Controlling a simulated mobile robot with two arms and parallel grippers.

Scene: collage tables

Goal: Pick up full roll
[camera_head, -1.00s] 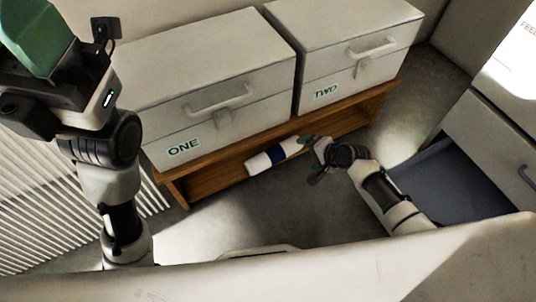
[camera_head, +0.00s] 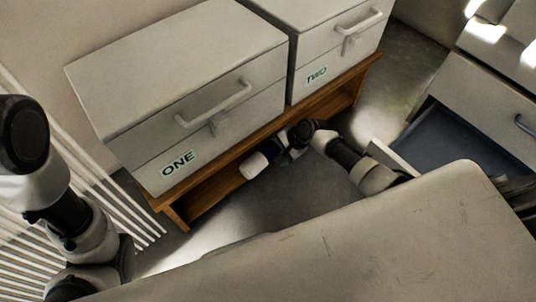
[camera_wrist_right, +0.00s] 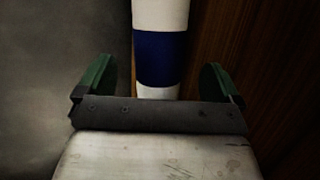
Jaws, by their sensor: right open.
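The full roll is a white cylinder with a dark blue band. In the head view the roll (camera_head: 254,165) lies at the front edge of the low wooden shelf, its right part hidden by my right gripper (camera_head: 284,146). In the right wrist view the roll (camera_wrist_right: 160,58) stands lengthwise in the middle, between the two green fingers of my right gripper (camera_wrist_right: 159,85). The fingers are apart, with a gap on each side of the roll. My left arm shows at the left edge of the head view, but its gripper is out of the picture.
The wooden shelf (camera_head: 200,205) carries two grey boxes, box ONE (camera_head: 178,164) and box TWO (camera_head: 317,75). An open drawer (camera_head: 466,128) is at the right. A pale surface (camera_head: 330,250) fills the front. Grey floor lies between.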

